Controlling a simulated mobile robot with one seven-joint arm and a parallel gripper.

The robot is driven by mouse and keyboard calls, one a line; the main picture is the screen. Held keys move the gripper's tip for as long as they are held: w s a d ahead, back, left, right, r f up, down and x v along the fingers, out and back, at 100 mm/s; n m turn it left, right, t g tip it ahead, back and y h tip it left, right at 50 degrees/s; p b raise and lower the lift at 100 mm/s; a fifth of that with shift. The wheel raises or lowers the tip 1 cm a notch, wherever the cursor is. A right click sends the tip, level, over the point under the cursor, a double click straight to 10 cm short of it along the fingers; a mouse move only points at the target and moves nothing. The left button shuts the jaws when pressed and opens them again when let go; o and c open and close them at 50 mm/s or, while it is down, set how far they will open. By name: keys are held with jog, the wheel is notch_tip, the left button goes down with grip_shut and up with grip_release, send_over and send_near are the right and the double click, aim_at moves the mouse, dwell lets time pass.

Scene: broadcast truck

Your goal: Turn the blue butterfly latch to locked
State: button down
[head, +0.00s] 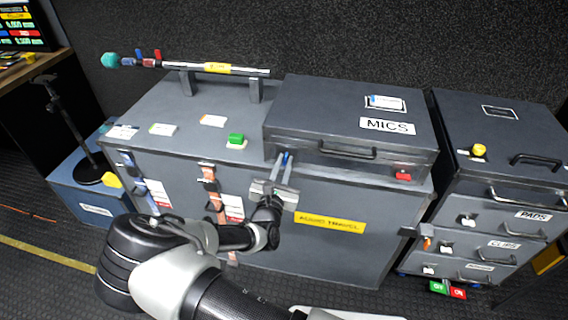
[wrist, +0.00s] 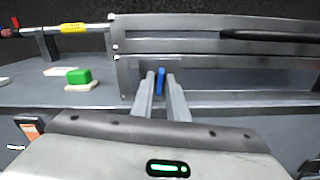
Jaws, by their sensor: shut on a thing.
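The blue butterfly latch (wrist: 160,81) is on the front of the grey MICS case (head: 318,136), near its left end. In the wrist view it stands upright as a thin blue piece between my fingers. In the head view only a bit of blue (head: 289,158) shows at the fingertips. My gripper (head: 282,160) reaches the case front and is shut on the latch; it also shows in the wrist view (wrist: 160,84). The fingers hide the latch's sides and base, so its exact lock position cannot be told.
The MICS case sits on a large grey trunk (head: 330,250) labelled AUDIO TRAVEL. A green block (head: 236,139) lies left of my gripper, and a red block (head: 403,175) to the right. A rod (head: 215,68) lies on brackets behind. A drawer cabinet (head: 500,130) stands at right.

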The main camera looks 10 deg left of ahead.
jog(key=shift+r, duration=0.1)
jog(key=m+p, duration=0.3)
jog(key=m, duration=0.1)
jog(key=shift+d, duration=0.1)
jog(key=shift+f+m, duration=0.2)
jog(key=shift+m, duration=5.8)
jog(key=c, duration=1.9)
grip_release()
